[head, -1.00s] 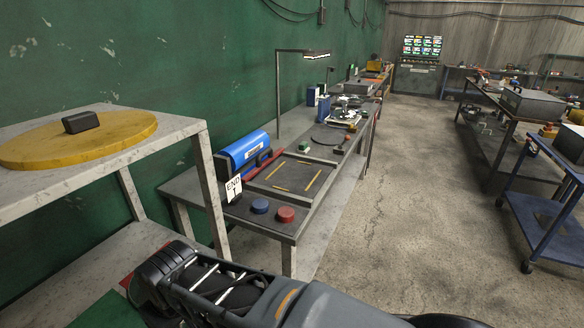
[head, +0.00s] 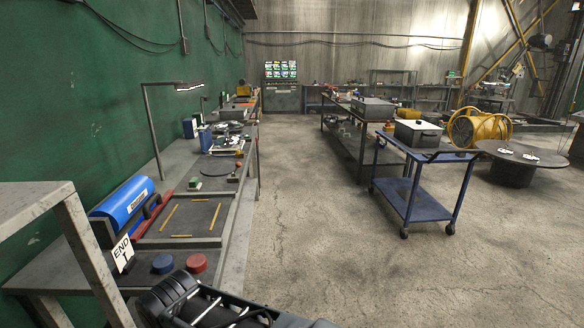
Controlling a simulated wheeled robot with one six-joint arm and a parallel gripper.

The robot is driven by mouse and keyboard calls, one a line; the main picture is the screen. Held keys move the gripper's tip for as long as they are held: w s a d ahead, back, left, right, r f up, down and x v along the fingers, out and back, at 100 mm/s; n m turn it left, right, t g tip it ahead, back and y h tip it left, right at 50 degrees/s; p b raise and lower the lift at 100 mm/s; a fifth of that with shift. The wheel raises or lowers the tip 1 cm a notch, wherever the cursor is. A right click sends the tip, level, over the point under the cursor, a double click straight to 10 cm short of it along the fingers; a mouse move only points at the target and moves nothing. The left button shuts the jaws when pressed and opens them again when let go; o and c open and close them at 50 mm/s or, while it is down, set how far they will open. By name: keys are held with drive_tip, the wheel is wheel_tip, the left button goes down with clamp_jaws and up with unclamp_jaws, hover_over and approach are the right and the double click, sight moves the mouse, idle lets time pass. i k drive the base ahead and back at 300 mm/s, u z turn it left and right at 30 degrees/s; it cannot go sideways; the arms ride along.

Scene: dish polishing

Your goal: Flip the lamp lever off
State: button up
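A desk lamp (head: 172,84) stands over the long workbench along the green wall. It has a thin upright post and a flat arm with a bright strip at its end, so its light looks on. I cannot make out a lever on it; small parts at this distance are too small to tell. Part of my own arm shows at the bottom edge, but its fingertips are not visible. The arm is apart from the lamp.
A blue cart (head: 410,202) stands right. The concrete floor (head: 310,230) between is clear.

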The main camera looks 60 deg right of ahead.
sight(238, 165)
drive_tip(key=z, duration=1.9)
drive_tip(key=k, duration=0.65)
drive_tip(key=z, duration=0.65)
drive_tip(key=i, duration=2.1)
drive_tip(key=u, duration=1.45)
drive_tip(key=i, duration=0.95)
drive_tip(key=u, duration=0.95)
